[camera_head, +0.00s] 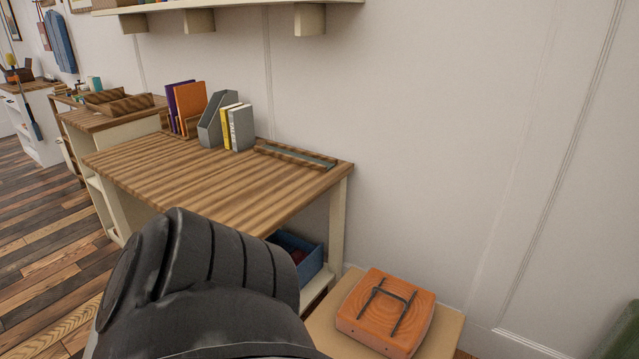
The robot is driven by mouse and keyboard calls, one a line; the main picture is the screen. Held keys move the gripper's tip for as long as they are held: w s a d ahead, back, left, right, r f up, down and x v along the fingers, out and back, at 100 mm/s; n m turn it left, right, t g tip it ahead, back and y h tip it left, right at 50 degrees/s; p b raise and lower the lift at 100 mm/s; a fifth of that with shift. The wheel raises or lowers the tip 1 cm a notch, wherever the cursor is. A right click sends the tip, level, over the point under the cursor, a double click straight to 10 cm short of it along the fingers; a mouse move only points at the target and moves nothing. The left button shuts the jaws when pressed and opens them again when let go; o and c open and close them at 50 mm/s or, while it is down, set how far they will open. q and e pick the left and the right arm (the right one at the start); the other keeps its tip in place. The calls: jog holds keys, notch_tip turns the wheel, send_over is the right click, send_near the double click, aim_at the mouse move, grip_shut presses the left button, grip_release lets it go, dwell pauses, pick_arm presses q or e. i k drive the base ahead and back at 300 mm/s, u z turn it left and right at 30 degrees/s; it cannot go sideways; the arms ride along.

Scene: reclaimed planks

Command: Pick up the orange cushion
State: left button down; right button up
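The orange cushion (386,313) is square and thick. It lies flat on a light tan wooden surface (445,332) at the lower right, beside the desk. Thin dark lines or straps, shaped like an H, run across its top. A large black arm link of mine fills the lower middle of the picture, left of the cushion and apart from it in the image. Neither gripper shows in this view.
A wooden desk (190,185) stands against the wall, with a grey file holder (216,122), books and folders on it. A blue bin (308,262) sits underneath. A shelf hangs above. Plank floor (40,220) is open at the left.

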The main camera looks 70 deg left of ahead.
aim_at(391, 317)
jog(key=u, duration=1.65)
jog(key=k, duration=1.25)
jog(key=u, duration=1.05)
jog(key=i, duration=1.75)
jog(key=z, duration=1.05)
jog(key=i, duration=0.7)
